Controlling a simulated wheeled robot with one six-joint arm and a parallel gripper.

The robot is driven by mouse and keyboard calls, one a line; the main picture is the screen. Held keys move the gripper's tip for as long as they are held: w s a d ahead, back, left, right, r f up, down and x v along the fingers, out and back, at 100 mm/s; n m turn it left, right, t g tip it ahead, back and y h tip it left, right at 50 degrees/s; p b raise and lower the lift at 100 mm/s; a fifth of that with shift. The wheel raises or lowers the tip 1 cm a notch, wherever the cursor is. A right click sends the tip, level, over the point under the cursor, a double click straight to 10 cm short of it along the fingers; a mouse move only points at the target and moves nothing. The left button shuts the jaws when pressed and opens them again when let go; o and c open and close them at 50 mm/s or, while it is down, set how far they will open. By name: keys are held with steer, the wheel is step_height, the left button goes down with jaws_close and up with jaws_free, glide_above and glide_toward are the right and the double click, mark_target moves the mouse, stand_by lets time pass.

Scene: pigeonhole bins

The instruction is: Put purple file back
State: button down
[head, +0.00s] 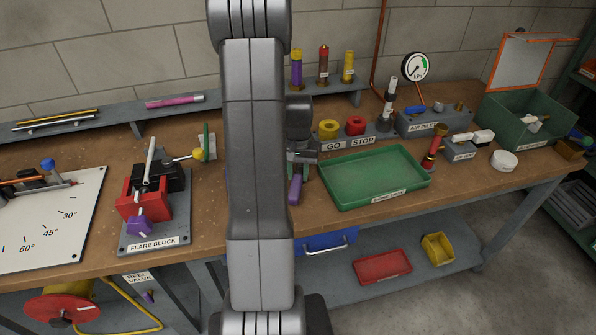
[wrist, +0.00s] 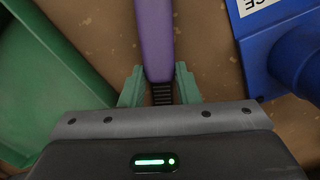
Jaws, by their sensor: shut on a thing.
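My gripper (wrist: 158,90) is shut on the purple file (wrist: 155,40), whose smooth purple length extends ahead between the green fingers. In the head view the purple file (head: 295,189) hangs below my gripper (head: 298,160), left of the green tray; its far end is hidden. Whether it touches the bench top cannot be told. A rear shelf holds upright pieces in purple and yellow (head: 296,70), red and brown (head: 323,66), and yellow (head: 348,66). Which place belongs to the file cannot be told.
The green tray (head: 421,180) is empty, right of my gripper. A blue labelled block (wrist: 252,50) lies close on the right in the wrist view. The GO/STOP block (head: 348,143) stands behind the tray. The flare block (head: 153,242) is at left. My arm hides the bench middle.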

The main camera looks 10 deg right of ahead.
steer(key=shift+f, duration=0.15)
stand_by(0.4)
steer(key=c, duration=1.5)
jaws_free()
steer(key=shift+o, duration=0.2)
steer(key=o, duration=0.6)
steer(key=shift+w+r+p, duration=0.15)
steer(key=shift+r+p, duration=2)
steer(key=shift+r, duration=1.4)
steer(key=shift+f, duration=0.1)
